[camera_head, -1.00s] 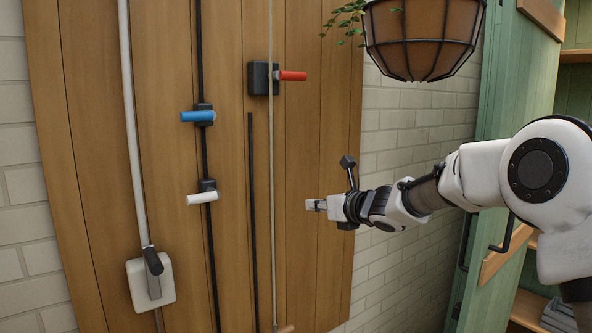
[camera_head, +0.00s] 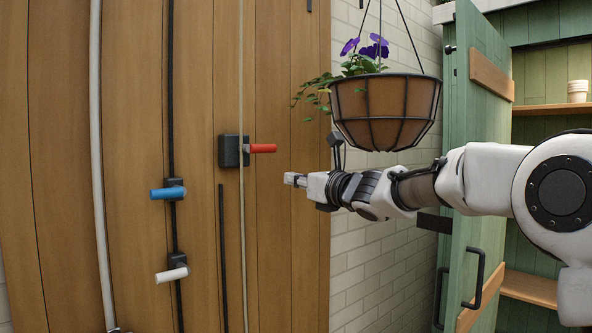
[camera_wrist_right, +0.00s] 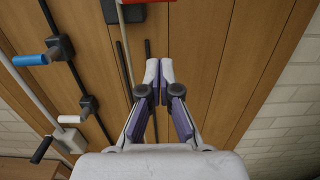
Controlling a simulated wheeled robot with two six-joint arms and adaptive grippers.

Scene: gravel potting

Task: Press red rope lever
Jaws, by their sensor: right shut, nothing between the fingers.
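The red lever (camera_head: 263,148) sticks out to the right from a dark block (camera_head: 230,151) on the wooden wall. A pale rope (camera_head: 241,80) runs vertically past this block. My right gripper (camera_head: 288,179) is shut and empty, to the right of the red lever and a little below it, apart from it. In the right wrist view my gripper (camera_wrist_right: 158,66) has its fingertips together, and the red lever (camera_wrist_right: 134,2) shows only partly at the top edge. My left gripper is not in view.
A blue lever (camera_head: 168,193) and a white lever (camera_head: 172,275) sit to the left on a black rod. A hanging flower basket (camera_head: 386,108) is above my right arm. An open green door (camera_head: 482,150) stands at right.

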